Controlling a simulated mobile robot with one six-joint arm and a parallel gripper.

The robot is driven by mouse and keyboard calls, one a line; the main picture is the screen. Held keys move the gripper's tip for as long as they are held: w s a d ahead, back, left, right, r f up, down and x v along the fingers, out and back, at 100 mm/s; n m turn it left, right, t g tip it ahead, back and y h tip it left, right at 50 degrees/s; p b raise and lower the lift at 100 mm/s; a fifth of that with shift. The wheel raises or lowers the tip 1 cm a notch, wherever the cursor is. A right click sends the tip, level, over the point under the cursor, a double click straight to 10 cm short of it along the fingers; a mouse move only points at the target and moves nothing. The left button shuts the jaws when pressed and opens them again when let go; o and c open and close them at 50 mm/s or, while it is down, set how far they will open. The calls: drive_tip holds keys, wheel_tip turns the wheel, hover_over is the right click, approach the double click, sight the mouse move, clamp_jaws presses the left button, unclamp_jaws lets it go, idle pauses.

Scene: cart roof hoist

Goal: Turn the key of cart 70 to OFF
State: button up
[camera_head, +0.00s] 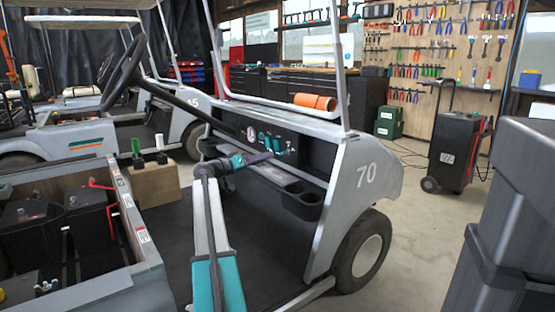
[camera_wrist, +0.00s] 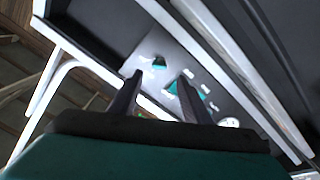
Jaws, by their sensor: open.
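Cart 70 (camera_head: 352,200) stands in the middle of the head view, its number on the grey side panel. Its black dash panel (camera_head: 310,150) carries a round white gauge (camera_head: 251,133) and small teal parts (camera_head: 266,141) to the right of it. I cannot tell which part is the key or how it is turned. My gripper (camera_head: 280,154) is close in front of these parts. In the wrist view, my gripper (camera_wrist: 160,76) is open, with a teal-and-black part (camera_wrist: 159,62) near the gap between the fingertips. The right finger partly covers a larger teal part (camera_wrist: 187,88).
A black steering wheel (camera_head: 124,72) and its column are left of the dash. A cup-holder tray (camera_head: 303,197) juts out below my gripper. An open battery bay (camera_head: 90,215) is at the left. An orange roll (camera_head: 315,102) lies on the cowl.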

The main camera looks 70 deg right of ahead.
sight(281, 154)
drive_tip(key=b+x, duration=0.2)
drive_tip(key=x, duration=0.5)
drive_tip(key=shift+s+d, duration=0.15)
drive_tip(key=shift+d, duration=0.15)
